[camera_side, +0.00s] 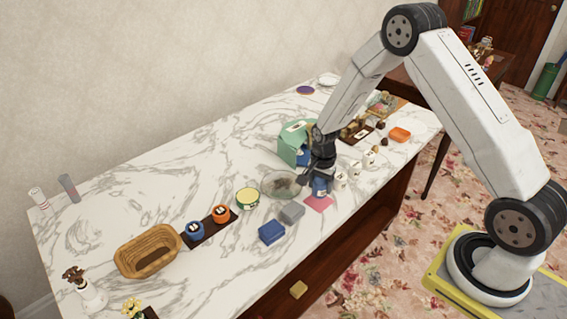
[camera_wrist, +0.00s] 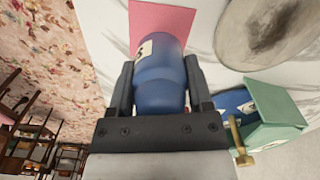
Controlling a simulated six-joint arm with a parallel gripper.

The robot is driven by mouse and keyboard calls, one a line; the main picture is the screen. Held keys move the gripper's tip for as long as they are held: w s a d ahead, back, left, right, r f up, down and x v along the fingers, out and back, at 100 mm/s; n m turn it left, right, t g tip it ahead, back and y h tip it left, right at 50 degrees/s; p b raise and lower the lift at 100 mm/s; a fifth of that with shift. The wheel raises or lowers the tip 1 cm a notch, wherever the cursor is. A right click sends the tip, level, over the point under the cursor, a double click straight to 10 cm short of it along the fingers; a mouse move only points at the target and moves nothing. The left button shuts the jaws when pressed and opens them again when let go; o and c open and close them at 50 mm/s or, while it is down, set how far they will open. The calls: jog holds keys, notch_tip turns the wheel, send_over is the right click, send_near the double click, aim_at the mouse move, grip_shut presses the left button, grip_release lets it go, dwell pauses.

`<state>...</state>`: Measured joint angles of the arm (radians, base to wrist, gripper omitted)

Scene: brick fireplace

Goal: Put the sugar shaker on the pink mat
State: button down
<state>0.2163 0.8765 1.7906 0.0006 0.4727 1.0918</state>
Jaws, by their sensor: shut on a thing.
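The sugar shaker is a blue rounded container with a white label (camera_wrist: 158,85), held between the two fingers of my gripper (camera_wrist: 160,66) in the wrist view. In the side view the shaker (camera_side: 319,187) shows below my gripper (camera_side: 318,177), near the front edge of the marble counter. The pink mat (camera_side: 318,204) lies flat just in front of the shaker. In the wrist view the mat (camera_wrist: 165,16) shows beyond the shaker, which hides part of it. I cannot tell whether the shaker touches the mat or the counter.
White canisters (camera_side: 355,171) stand close on the right.

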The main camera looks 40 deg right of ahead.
jog(key=shift+f, duration=1.2)
jog(key=shift+f, duration=0.1)
grip_release()
jog(key=shift+r, duration=6.1)
